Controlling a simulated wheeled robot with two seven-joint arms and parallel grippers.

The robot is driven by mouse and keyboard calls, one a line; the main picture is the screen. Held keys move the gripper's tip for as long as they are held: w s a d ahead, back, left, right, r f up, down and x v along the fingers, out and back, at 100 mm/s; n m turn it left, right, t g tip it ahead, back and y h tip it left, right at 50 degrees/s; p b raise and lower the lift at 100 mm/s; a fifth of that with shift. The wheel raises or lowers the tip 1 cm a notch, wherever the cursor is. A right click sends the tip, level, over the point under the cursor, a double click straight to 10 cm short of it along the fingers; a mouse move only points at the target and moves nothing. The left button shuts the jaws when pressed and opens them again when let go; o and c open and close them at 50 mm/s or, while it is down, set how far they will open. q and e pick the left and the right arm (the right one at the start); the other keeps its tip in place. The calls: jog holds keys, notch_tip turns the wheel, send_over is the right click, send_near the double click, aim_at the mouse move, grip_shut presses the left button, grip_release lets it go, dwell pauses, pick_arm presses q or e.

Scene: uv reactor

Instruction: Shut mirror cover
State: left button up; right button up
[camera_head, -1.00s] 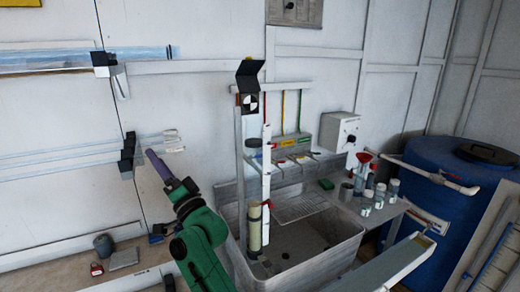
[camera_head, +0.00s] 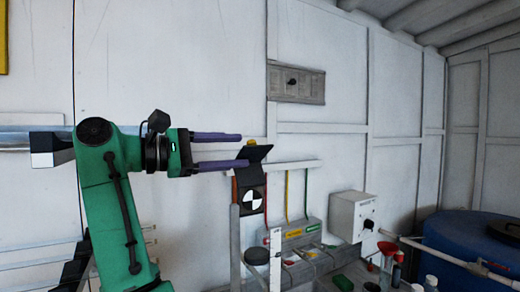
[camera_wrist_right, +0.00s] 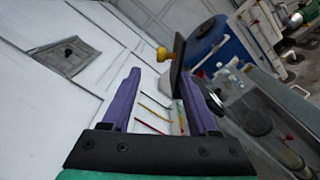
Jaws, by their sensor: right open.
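The mirror cover (camera_head: 257,153) is a black flap, tilted up and open, above a dark plate with a black-and-white round target (camera_head: 252,200). A yellow knob (camera_head: 253,141) shows at the flap. My right gripper (camera_head: 243,151) has two purple fingers, spread apart and empty, pointing right at the flap. The lower fingertip overlaps the flap's left edge in the head view; I cannot tell if they touch. In the right wrist view the cover (camera_wrist_right: 178,65) and yellow knob (camera_wrist_right: 163,54) show just beyond the open fingers (camera_wrist_right: 160,78). My left gripper is not in view.
A white rail (camera_head: 300,165) runs right of the cover, with coloured tubes hanging below it. A white box with a dial (camera_head: 353,216) is on the right, near a blue barrel (camera_head: 470,240). A grey wall panel (camera_head: 297,85) is above. The wall around the cover is clear.

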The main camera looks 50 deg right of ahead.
aim_at(254, 144)
jog(key=s, duration=0.1)
jog(key=s+d+r, duration=0.1)
jog(key=s+d, duration=0.1)
jog(key=s, duration=0.1)
jog(key=shift+d+r+p, duration=0.2)
jog(key=shift+d+p, duration=0.05)
jog(key=shift+p, duration=0.15)
jog(key=x, duration=0.2)
jog(key=shift+w+d+f+p, duration=0.15)
jog(key=shift+d+p, duration=0.15)
jog(key=shift+d, duration=0.15)
jog(key=shift+w+d+f, duration=0.3)
jog(key=shift+w+d, duration=0.05)
jog(key=shift+d, duration=0.15)
jog(key=shift+a, duration=0.1)
jog(key=shift+s+a+r, duration=0.15)
jog(key=shift+a, duration=0.05)
jog(key=c, duration=0.4)
jog(key=shift+s+a, duration=0.1)
jog(key=c, duration=0.5)
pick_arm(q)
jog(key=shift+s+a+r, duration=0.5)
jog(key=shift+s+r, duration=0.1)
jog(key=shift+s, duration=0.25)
pick_arm(e)
jog(key=shift+r, duration=0.1)
grip_shut()
